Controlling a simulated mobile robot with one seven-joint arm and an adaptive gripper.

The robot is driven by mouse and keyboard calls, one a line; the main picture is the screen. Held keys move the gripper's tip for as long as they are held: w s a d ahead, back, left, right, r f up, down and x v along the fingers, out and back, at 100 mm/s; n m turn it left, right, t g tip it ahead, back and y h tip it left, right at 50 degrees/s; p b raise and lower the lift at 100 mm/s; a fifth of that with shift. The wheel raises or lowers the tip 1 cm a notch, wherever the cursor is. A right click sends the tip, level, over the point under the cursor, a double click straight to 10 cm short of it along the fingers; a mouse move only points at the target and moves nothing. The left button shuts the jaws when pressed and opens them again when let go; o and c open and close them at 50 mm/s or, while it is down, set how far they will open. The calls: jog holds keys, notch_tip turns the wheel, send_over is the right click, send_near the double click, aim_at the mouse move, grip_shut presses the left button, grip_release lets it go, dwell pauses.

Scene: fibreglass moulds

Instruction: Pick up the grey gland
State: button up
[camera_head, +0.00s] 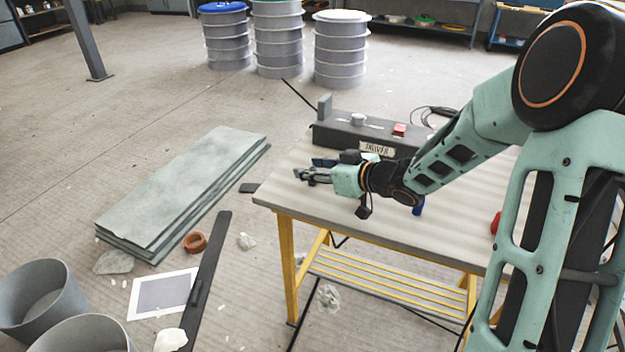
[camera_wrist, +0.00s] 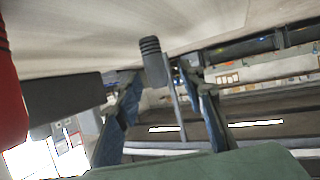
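The grey gland (camera_wrist: 153,62) is a dark grey piece with a ribbed end. In the wrist view it shows at the upper middle, against the pale table top, between and around the level of my fingertips. My gripper (camera_wrist: 162,84) is open, with one finger on each side of the gland. A gap shows on the right side; on the left I cannot tell whether the finger touches. In the head view my gripper (camera_head: 302,175) is low over the table's (camera_head: 290,195) left part.
A dark box with a red button (camera_head: 399,129) stands behind my gripper. A blue piece (camera_head: 418,206) and a red one (camera_head: 495,223) are on the table to the right. A large red thing (camera_wrist: 10,100) is at the wrist view's left edge.

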jog(key=shift+c, duration=0.4)
jog(key=c, duration=0.9)
jog(key=shift+r, duration=0.1)
